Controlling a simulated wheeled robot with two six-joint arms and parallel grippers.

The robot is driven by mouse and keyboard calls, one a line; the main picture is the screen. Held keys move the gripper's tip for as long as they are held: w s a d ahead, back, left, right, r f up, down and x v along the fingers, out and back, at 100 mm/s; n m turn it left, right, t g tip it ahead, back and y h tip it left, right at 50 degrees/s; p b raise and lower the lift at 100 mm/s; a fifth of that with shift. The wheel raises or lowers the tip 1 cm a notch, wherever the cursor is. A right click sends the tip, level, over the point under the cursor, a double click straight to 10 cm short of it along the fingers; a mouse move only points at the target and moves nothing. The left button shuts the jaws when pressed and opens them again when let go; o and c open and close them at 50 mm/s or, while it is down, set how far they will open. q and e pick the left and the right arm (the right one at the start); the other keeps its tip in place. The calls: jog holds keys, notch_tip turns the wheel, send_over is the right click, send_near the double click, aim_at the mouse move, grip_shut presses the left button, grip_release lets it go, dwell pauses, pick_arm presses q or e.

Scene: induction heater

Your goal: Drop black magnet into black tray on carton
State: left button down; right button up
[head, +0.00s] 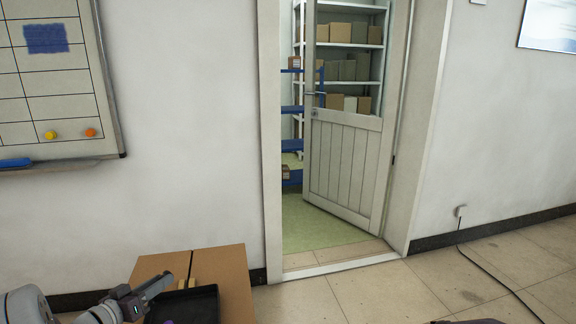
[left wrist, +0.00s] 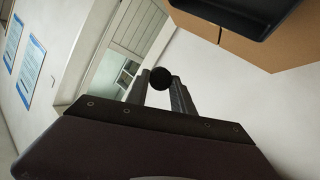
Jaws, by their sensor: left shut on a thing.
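My left gripper (head: 172,280) is at the lower left of the head view, beside and partly over the rear left of the tray. In the left wrist view its fingers (left wrist: 160,84) are closed on a round black magnet (left wrist: 160,77) held at their tips. I cannot make out the magnet in the head view. The black tray (head: 207,292) lies on the brown carton (head: 228,262); its front is cut off by the frame. The tray (left wrist: 248,22) and carton (left wrist: 240,48) also show at the upper right of the left wrist view. My right gripper is not seen.
A whiteboard (head: 62,102) with a blue patch, a yellow magnet (head: 51,135) and an orange magnet (head: 91,132) hangs at the left. A half-open door (head: 345,165) shows shelves with boxes. A cable (head: 488,268) lies on the floor at the right.

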pick_arm(q)
jog(key=shift+f+b, duration=0.3)
jog(key=shift+f, duration=2.65)
jog(key=c, duration=1)
grip_release()
jog(key=p+v, duration=0.1)
jog(key=v, duration=0.8)
